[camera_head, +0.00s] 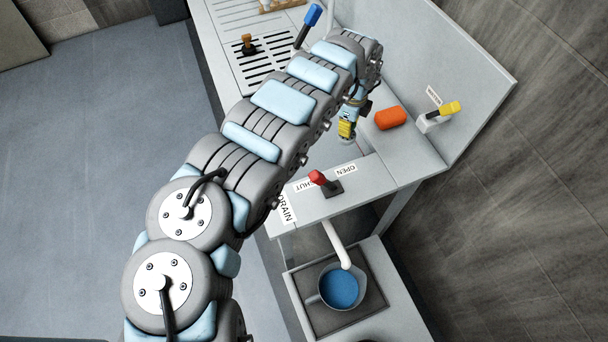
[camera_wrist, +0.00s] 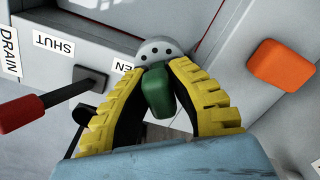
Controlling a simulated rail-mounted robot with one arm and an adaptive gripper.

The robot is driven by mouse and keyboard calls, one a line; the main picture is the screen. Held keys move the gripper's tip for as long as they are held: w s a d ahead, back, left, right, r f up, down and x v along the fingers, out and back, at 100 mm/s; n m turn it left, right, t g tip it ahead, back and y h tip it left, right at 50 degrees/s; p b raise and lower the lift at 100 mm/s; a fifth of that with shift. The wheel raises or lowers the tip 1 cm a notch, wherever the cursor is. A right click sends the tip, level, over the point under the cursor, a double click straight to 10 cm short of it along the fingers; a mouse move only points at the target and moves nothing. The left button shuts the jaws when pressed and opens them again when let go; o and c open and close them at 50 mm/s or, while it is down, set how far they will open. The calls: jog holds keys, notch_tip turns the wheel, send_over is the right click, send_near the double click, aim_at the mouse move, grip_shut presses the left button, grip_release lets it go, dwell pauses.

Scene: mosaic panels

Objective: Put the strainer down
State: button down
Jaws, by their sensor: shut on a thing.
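The strainer (camera_wrist: 158,48) is a grey, rounded piece with dark holes and a green handle (camera_wrist: 158,92). It shows in the wrist view at the top middle. My gripper (camera_wrist: 170,76), with yellow ridged fingers, is closed around the green handle. In the head view my gripper (camera_head: 346,128) points down over the basin area, between the drain lever and the orange block; the strainer cannot be made out there. I cannot tell whether the strainer touches the surface under it.
An orange block (camera_head: 390,118) lies on the ledge to the right. A red-handled lever (camera_head: 318,178) stands by the OPEN and SHUT labels. A jug of blue liquid (camera_head: 338,287) sits below a white spout. A slotted rack (camera_head: 262,66) lies at the back.

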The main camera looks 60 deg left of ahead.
jog(key=shift+s+a+f+m+b, duration=0.5)
jog(key=shift+s+a+f+b, duration=1)
jog(key=shift+f, duration=1.35)
jog(key=shift+s+a+f+m+b, duration=0.55)
jog(key=shift+s+a+f, duration=0.5)
jog(key=shift+s+f, duration=1.45)
jog(key=shift+s+a+f+m+b, duration=0.45)
jog(key=shift+s+a+f+b, duration=0.75)
jog(key=shift+f, duration=2.05)
notch_tip(320, 180, down, 3)
jog(key=shift+s+d+r, duration=0.1)
jog(key=shift+s, duration=0.05)
jog(key=shift+f+b, duration=0.35)
jog(key=shift+b, duration=0.05)
jog(key=c, duration=1.1)
grip_release()
jog(key=shift+c, duration=0.2)
jog(key=shift+r, duration=0.15)
notch_tip(320, 180, up, 12)
jog(key=p, duration=0.3)
